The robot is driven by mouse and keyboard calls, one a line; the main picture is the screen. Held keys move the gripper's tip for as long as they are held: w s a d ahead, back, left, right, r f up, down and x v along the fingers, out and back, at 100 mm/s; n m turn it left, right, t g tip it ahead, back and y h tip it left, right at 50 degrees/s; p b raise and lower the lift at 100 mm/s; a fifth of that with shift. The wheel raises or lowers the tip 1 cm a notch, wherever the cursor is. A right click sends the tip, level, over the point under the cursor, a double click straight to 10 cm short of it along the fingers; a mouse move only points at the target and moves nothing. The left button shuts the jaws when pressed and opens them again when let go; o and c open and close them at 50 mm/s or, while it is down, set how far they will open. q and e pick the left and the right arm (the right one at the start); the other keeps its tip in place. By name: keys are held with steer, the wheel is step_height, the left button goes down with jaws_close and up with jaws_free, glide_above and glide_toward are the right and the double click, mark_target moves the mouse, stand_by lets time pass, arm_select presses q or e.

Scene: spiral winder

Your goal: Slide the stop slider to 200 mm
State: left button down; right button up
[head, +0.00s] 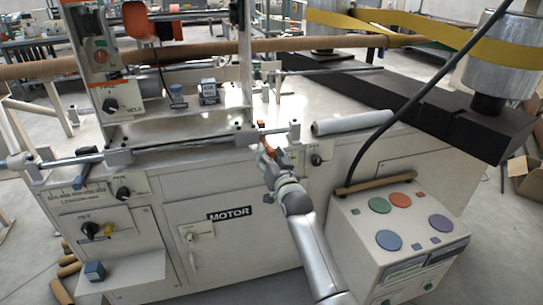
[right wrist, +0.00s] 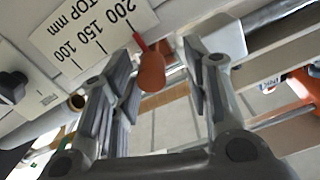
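The stop slider shows in the right wrist view as an orange-red handle (right wrist: 151,70) with a thin red pointer. Its pointer is by the 200 end of the white stop scale (right wrist: 88,32), which is marked 100, 150 and 200 mm; I cannot read the exact alignment. In the head view the orange handle (head: 262,130) is small, on the machine's front rail. My right gripper (head: 267,158) is at the handle. In the wrist view its fingers (right wrist: 163,88) are apart, with the handle between them and a clear gap on the right side. My left gripper is out of view.
A white roll (head: 352,122) lies on the machine top right of the gripper. A control box (head: 345,222) with coloured buttons stands at the lower right, with a black cable rising from it. The cabinet front (head: 228,240) is below the rail.

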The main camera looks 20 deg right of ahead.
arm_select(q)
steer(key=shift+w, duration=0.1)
arm_select(e)
steer(key=shift+d, duration=0.15)
steer(key=s, duration=1.2)
steer(key=shift+d, duration=0.15)
